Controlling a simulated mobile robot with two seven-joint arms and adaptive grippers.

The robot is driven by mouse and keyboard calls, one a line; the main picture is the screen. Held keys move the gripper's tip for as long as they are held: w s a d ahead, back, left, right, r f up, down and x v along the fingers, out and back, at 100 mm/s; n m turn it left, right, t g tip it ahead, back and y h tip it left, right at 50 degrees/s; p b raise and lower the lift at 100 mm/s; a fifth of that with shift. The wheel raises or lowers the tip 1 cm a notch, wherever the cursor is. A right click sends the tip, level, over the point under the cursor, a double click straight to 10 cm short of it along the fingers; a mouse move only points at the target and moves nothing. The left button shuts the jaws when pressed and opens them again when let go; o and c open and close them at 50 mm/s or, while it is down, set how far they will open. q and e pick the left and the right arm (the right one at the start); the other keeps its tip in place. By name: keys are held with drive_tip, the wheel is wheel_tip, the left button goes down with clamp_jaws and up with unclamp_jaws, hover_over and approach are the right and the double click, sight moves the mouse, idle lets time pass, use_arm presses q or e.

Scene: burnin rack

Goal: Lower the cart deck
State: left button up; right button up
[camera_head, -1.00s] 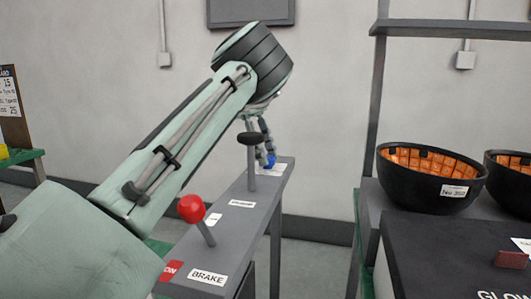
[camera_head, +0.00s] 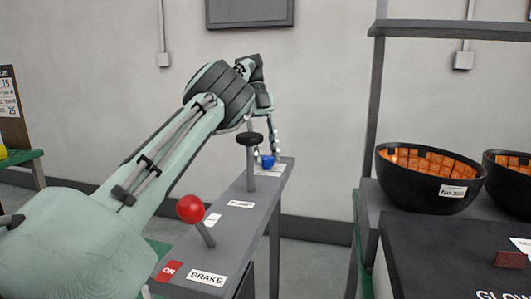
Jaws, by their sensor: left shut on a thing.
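My left gripper (camera_head: 266,155) reaches over the far end of a narrow grey control panel (camera_head: 232,240), its fingers pointing down. It is shut on a small blue knob (camera_head: 267,162) there; the far finger shows along the knob's right side and the near one is partly hidden. Closer along the panel stand a black-topped post (camera_head: 250,139) and a red ball lever (camera_head: 190,208) that leans left, by the BRAKE label (camera_head: 207,279). I cannot tell which surface is the cart deck. My right gripper is not in view.
A gap lies between panel and shelf. A green-topped table (camera_head: 25,156) is at far left.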

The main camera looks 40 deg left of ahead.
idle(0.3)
use_arm(q)
drive_tip(key=o, duration=1.2)
drive_tip(key=shift+c, duration=0.2)
